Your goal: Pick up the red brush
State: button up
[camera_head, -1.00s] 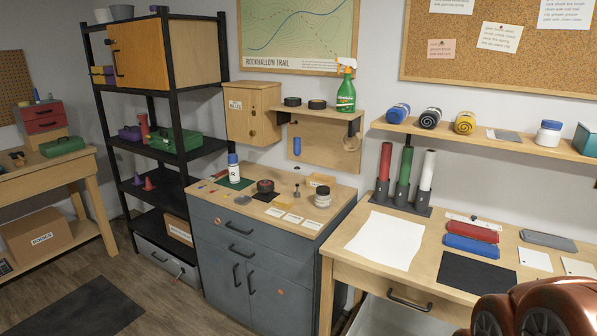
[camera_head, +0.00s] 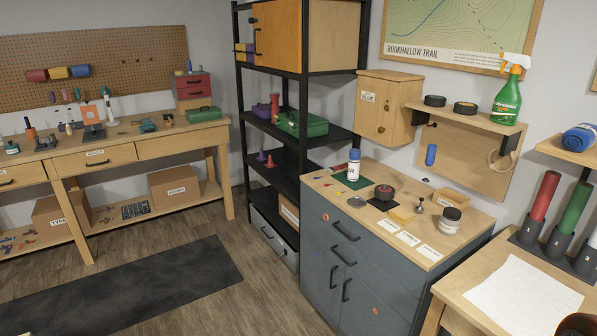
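I cannot make out a red brush for certain in the head view. Small reddish bits (camera_head: 319,178) lie at the left end of the grey cabinet's wooden top, too small to name. The left workbench (camera_head: 190,132) carries several small tools, including an upright orange-handled one (camera_head: 29,128), too small to identify surely. My gripper is not in view. Only a bit of my own arm shows at the bottom right corner.
A dark mat (camera_head: 130,285) lies on the wooden floor before the left workbench. A black shelf rack (camera_head: 290,142) and the grey cabinet (camera_head: 345,240) stand centre and right. A right-hand table (camera_head: 465,290) holds white paper. The floor between mat and cabinet is clear.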

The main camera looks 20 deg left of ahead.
aim_at(330, 170)
jog(key=u, duration=2.5)
jog(key=i, duration=1.1)
jog(key=z, duration=2.05)
jog(key=i, duration=2.45)
jog(key=u, duration=0.2)
